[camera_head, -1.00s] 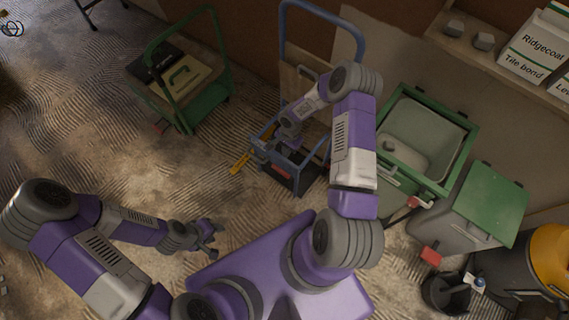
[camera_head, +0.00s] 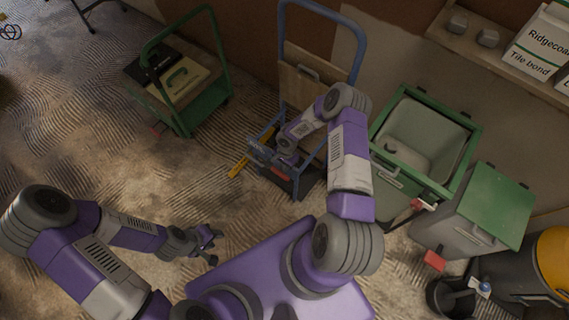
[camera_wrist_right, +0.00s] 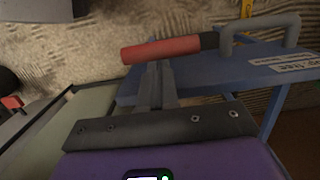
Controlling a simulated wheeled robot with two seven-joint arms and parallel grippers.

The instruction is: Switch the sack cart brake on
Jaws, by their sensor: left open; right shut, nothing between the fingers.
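The blue sack cart (camera_head: 366,50) stands upright against the wall in the head view. Low on it is a red-gripped lever (camera_head: 281,174), most likely its brake. In the right wrist view the red grip (camera_wrist_right: 165,49) lies across the view just beyond my right fingertips (camera_wrist_right: 156,75), beside a blue plate with a white label (camera_wrist_right: 290,65). My right gripper (camera_head: 262,154) is shut and empty, low over the cart; whether it touches the grip I cannot tell. My left gripper (camera_head: 212,243) is open and empty, away to the left, above the floor.
A green platform trolley (camera_head: 213,100) with cases stands at the left. A green-framed bin (camera_head: 465,150), a green-lidded bin (camera_head: 490,205) and a black bucket (camera_head: 450,298) stand at the right. A yellow bar (camera_head: 238,168) lies beside the cart.

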